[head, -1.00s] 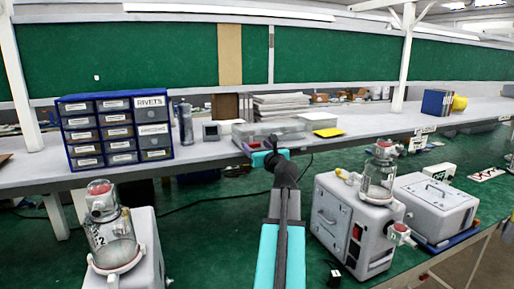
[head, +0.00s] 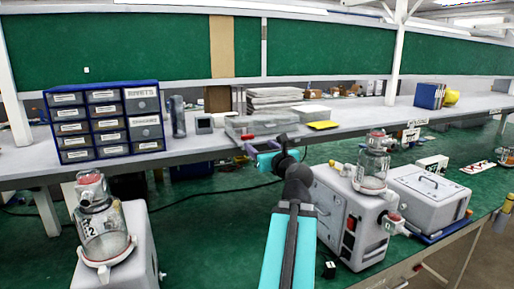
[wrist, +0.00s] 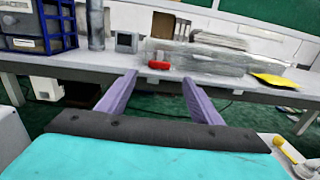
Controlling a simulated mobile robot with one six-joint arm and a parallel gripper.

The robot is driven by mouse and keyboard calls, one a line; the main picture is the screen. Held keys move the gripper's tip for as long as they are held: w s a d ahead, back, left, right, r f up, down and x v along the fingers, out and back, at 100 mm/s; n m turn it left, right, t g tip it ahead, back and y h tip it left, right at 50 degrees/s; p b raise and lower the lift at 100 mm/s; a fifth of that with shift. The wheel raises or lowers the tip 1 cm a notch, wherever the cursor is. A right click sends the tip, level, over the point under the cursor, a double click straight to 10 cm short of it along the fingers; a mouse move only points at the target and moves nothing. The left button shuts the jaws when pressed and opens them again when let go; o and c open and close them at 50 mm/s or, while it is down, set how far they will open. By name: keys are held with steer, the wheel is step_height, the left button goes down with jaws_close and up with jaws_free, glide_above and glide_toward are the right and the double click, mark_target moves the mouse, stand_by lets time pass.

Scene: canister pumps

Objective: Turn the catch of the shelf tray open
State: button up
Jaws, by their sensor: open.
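The shelf tray is a clear, greyish box (head: 277,124) on the front edge of the shelf. It also shows in the wrist view (wrist: 215,62). Its catch is a small red bar (wrist: 169,63) on the tray's front side, lying roughly level. The catch is small in the head view (head: 248,136). My gripper (head: 252,147) is in front of the shelf edge, close to the tray. In the wrist view its two purple fingers (wrist: 160,78) are apart, with nothing between them. The catch appears beyond the fingertips, between them, not touched.
A blue drawer cabinet (head: 104,122) and a small grey box (head: 204,123) stand left of the tray. A yellow item (head: 322,125) lies right of it. Below, pump units stand on the green bench at left (head: 112,240) and right (head: 345,215).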

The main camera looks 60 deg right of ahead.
steer(key=b+v, duration=0.3)
steer(key=b, duration=0.2)
stand_by(0.3)
steer(key=shift+s, duration=0.15)
stand_by(0.6)
